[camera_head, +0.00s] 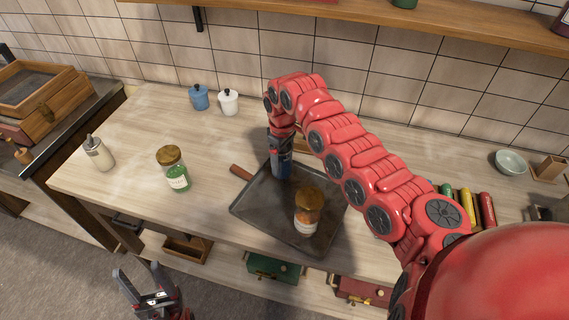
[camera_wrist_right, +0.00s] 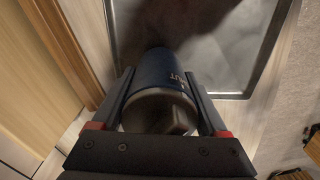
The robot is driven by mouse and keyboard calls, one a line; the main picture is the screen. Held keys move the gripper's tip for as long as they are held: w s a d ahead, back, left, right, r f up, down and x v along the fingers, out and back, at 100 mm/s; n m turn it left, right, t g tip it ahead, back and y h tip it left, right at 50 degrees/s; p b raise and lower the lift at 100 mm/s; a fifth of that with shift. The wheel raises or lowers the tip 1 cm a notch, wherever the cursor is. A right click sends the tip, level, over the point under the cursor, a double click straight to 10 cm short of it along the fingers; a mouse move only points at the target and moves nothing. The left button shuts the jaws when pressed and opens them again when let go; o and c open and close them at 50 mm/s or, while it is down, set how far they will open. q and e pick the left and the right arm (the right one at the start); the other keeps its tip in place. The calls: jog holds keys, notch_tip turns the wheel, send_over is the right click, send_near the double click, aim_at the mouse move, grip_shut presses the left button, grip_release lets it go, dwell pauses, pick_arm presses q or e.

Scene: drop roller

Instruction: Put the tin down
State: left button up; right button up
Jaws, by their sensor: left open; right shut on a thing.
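The dark blue tin (camera_head: 281,167) is in my right gripper (camera_head: 279,146), upright or nearly so, at the back part of the dark metal tray (camera_head: 262,205). In the right wrist view the gripper's fingers (camera_wrist_right: 160,108) are shut on both sides of the tin (camera_wrist_right: 160,78), with its grey end toward the camera. I cannot tell whether the tin touches the tray (camera_wrist_right: 225,70). My left gripper (camera_head: 141,284) is open and empty, low in front of the counter's edge.
A jar with orange contents (camera_head: 307,212) stands on the tray near its front right. A green jar (camera_head: 174,170), a dispenser bottle (camera_head: 98,152), and blue (camera_head: 198,97) and white (camera_head: 228,102) pots stand left. Coloured rollers (camera_head: 467,206) lie right. The counter between green jar and tray is clear.

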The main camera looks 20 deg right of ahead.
aim_at(284, 167)
jog(key=shift+w+d+p, duration=0.15)
jog(key=shift+d+p, duration=0.15)
jog(key=shift+d, duration=0.05)
notch_tip(284, 167, down, 3)
jog(key=shift+r+p, duration=0.2)
jog(key=shift+p, duration=0.7)
jog(key=shift+f, duration=0.4)
jog(key=shift+f, duration=0.15)
